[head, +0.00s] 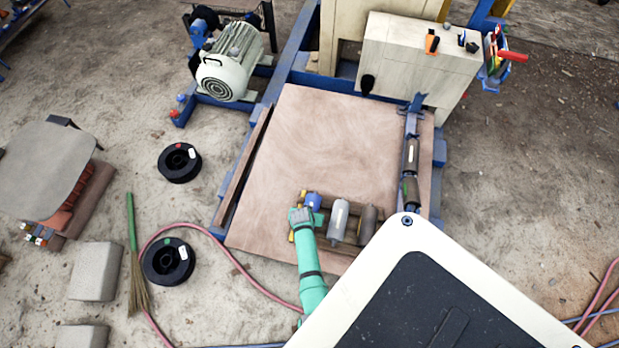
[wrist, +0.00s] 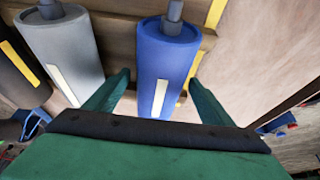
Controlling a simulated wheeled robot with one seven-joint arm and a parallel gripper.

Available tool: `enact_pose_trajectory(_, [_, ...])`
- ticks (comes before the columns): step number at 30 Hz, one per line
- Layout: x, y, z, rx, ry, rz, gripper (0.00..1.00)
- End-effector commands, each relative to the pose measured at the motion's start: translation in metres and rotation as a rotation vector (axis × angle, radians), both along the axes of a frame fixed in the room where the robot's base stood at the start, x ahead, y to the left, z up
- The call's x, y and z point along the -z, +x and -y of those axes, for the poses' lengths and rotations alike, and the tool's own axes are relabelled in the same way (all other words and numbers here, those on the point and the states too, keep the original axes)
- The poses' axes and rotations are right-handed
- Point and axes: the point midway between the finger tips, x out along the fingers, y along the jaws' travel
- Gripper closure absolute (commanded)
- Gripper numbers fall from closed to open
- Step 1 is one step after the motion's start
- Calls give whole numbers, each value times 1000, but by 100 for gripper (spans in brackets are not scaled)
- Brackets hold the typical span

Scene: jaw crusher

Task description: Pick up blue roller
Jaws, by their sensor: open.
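The blue roller (wrist: 168,62) lies between the two green fingers of my gripper (wrist: 160,85) in the wrist view. It has a pale label and a grey shaft end. My gripper is open, with a finger on each side of the roller; I cannot tell whether either touches it. In the head view the blue roller (head: 313,201) shows only in part, at the left end of a row of rollers, with my gripper (head: 302,217) over it and hiding the rest.
A grey roller (wrist: 62,50) lies close beside the left finger, with a dark brown roller (wrist: 18,75) beyond it. The rollers rest on a wooden rack (wrist: 120,30) with yellow edges. The brown board (head: 320,140) behind is mostly clear.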

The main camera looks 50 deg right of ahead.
Motion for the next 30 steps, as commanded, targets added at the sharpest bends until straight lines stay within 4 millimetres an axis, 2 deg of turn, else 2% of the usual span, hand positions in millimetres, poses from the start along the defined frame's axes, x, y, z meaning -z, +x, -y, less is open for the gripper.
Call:
enact_pose_trajectory(2, [0, 0, 0, 0, 0, 0, 24])
enact_pose_trajectory(11, [0, 0, 0, 0, 0, 0, 96])
enact_pose_trajectory(23, [-8, 1, 1, 0, -3, 3, 98])
enact_pose_trajectory(29, [-33, 2, 1, -1, -4, 4, 98])
enact_pose_trajectory(30, [-39, -3, 4, 1, -5, 4, 98])
